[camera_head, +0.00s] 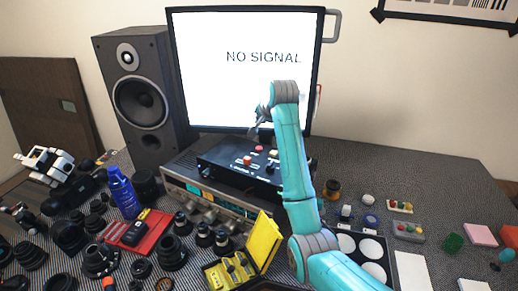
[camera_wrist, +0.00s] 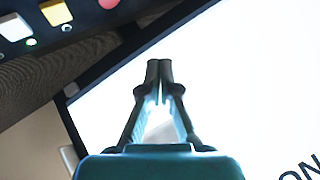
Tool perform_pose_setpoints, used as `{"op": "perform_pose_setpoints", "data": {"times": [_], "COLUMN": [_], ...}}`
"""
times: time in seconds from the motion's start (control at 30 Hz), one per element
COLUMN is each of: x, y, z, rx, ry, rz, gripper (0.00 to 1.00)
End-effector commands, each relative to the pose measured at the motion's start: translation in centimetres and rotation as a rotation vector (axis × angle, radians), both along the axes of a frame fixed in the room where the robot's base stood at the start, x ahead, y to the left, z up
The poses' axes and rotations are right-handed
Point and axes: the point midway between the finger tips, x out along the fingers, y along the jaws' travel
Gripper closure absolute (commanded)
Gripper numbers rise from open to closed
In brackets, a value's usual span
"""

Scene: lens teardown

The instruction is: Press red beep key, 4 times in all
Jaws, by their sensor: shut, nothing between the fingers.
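The black box (camera_head: 228,171) carries small red keys on its top, one of them (camera_head: 247,161) near its front; I cannot read which is the beep key. In the wrist view a pinkish-red round key (camera_wrist: 108,3) is cut by the top edge, beside a yellow key (camera_wrist: 56,12) and a white key (camera_wrist: 14,27). My gripper (camera_head: 255,130) is shut and empty above the box, in front of the monitor. In the wrist view its closed fingertips (camera_wrist: 158,68) are apart from the keys.
The monitor (camera_head: 210,75) reading "NO SIGNAL" stands close behind my gripper. A speaker (camera_head: 150,60) is to its left. Lens parts, a blue bottle (camera_head: 122,193) and a yellow case (camera_head: 262,241) crowd the front left. Trays and small blocks lie at the right.

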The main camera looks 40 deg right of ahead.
Motion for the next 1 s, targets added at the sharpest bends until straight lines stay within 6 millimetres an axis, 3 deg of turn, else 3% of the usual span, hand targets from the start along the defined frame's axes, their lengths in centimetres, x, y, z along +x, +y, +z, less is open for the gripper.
{"op": "perform_pose_setpoints", "data": {"times": [0.07, 0.47, 1.0], "x": [0.0, 0.0, -0.1], "y": [0.0, 0.0, 0.0], "z": [0.8, 0.2, -6.0], "rx": [0.001, 0.001, 0.001], "ry": [0.001, 0.002, 0.003], "rz": [0.001, 0.001, -0.001], "gripper": [1.00, 1.00, 1.00]}}
